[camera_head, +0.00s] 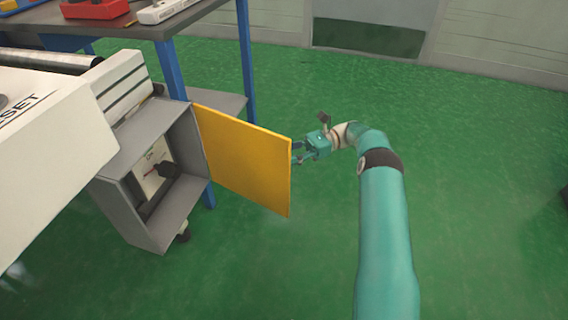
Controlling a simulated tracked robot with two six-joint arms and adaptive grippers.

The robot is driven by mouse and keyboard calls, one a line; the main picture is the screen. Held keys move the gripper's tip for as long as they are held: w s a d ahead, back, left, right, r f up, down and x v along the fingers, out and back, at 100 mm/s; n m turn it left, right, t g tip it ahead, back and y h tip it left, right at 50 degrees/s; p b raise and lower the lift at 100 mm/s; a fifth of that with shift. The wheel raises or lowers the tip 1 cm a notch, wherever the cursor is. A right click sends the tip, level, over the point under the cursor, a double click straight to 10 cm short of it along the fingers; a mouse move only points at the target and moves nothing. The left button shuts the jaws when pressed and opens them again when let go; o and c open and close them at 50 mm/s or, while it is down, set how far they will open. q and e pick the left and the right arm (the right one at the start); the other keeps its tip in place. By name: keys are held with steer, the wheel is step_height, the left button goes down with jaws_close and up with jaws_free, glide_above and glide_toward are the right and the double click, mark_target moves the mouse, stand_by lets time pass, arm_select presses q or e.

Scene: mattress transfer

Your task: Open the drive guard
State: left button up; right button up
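The drive guard is a yellow panel (245,165) hinged on the right side of a grey box (150,215). It stands swung open, out to the right, and the inside of the box shows. A black rotary switch (168,170) on a pale plate is visible in the box. My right gripper (298,153) is at the free right edge of the yellow panel, partly behind it. Its fingertips are small and partly hidden, so I cannot tell whether they touch or grip the panel. My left gripper is not in view.
A white machine body with a roller (50,60) fills the left side. A blue-legged table (165,28) behind it holds red (95,8) and white devices. A pale wall runs along the back.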

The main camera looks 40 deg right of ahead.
step_height(320, 180, up, 8)
steer(key=shift+w+f, duration=0.25)
steer(key=shift+g+h, duration=0.8)
steer(key=shift+g, duration=0.1)
steer(key=shift+s+a+f+p, duration=0.1)
steer(key=shift+s+f+p, duration=0.2)
steer(key=shift+f, duration=0.55)
steer(key=shift+s+a+f+p, duration=0.15)
steer(key=shift+s+f, duration=0.2)
steer(key=shift+f, duration=0.55)
steer(key=shift+s+f+p, duration=0.2)
steer(key=shift+s+f, duration=0.15)
steer(key=shift+f, duration=0.5)
